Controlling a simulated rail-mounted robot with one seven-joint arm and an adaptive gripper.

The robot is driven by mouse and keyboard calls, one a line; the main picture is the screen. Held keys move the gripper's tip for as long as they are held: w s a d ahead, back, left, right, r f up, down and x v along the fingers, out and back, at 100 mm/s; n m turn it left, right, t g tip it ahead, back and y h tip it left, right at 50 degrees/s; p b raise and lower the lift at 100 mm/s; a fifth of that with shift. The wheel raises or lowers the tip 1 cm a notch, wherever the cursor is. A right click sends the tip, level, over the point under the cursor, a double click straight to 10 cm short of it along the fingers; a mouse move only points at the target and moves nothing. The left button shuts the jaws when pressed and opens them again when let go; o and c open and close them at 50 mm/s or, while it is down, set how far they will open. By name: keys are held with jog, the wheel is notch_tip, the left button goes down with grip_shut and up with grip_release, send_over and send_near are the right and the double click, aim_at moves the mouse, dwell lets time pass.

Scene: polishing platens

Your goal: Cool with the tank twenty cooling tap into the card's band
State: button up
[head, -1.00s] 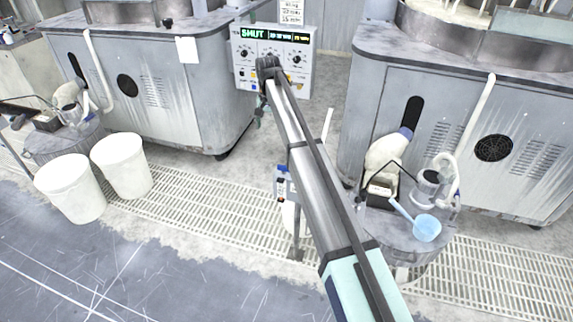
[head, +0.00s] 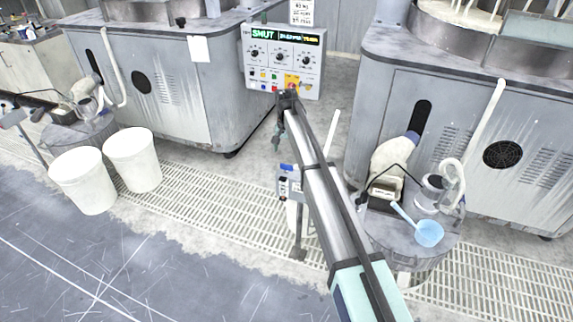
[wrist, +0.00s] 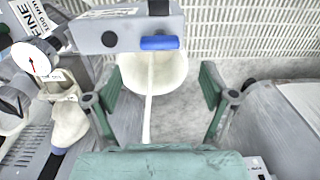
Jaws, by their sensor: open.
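A grey valve box with a blue handle (wrist: 159,43) lies ahead of my fingers in the wrist view. The blue-topped box (head: 288,178) also shows on a stand between the tanks in the head view. A round white gauge (wrist: 32,66) with a red needle is at the left in the wrist view, its numbers unreadable. A card (wrist: 30,15) reading FINE is above it. My gripper (wrist: 160,92) is open and empty, its two green fingers apart, short of the blue handle. A white vessel (wrist: 170,75) shows between and beyond the fingers.
A control panel (head: 283,62) reads SHUT on its display. Grey tank cabinets (head: 160,90) stand either side. A drum (head: 385,225) with a blue ladle (head: 429,232) is at right. White buckets (head: 84,182) stand at left. The floor grating (head: 225,195) is mostly clear.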

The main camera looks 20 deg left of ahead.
aim_at(286, 165)
notch_tip(286, 165, down, 7)
jog(key=shift+f, duration=0.1)
dwell(0.4)
jog(key=c, duration=1.2)
